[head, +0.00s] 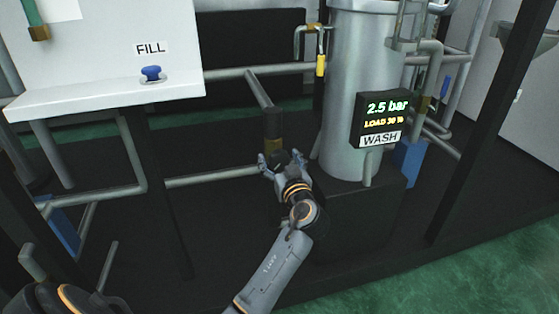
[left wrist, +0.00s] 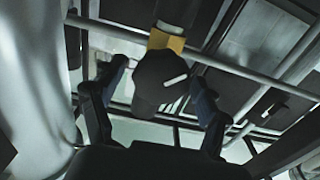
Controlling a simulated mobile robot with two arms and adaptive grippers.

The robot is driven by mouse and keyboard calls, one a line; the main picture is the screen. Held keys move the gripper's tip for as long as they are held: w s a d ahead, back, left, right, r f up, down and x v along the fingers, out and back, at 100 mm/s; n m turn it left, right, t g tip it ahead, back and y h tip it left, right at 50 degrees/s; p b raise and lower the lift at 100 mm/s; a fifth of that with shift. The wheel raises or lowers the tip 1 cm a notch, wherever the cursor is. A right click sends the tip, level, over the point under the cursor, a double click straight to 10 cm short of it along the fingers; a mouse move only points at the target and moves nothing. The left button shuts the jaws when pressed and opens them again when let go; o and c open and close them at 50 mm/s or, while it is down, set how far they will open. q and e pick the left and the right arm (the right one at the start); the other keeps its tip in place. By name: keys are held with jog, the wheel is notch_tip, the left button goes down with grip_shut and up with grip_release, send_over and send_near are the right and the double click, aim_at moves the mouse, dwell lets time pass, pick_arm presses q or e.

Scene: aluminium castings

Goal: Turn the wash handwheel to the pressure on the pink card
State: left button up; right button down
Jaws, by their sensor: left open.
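The wash handwheel (left wrist: 152,84) is a dark knob with a white mark on its face, below a yellow-brass fitting (left wrist: 166,41) in the left wrist view. A black display (head: 385,117) reads 2.5 bar above a WASH label (head: 380,139). No pink card shows. My right gripper is not in view.
The silver tank (head: 358,75) stands just right of my left gripper. A white panel with a blue FILL button (head: 151,73) is at upper left. Grey pipes (head: 215,176) run left of the handwheel. A dark post (head: 470,130) stands at the right. Green floor (head: 490,260) is open at lower right.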

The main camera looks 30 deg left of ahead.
pick_arm(q)
jog(key=shift+w+a, duration=0.1)
jog(key=c, duration=1.2)
jog(key=shift+o, duration=0.2)
jog(key=shift+m, duration=0.3)
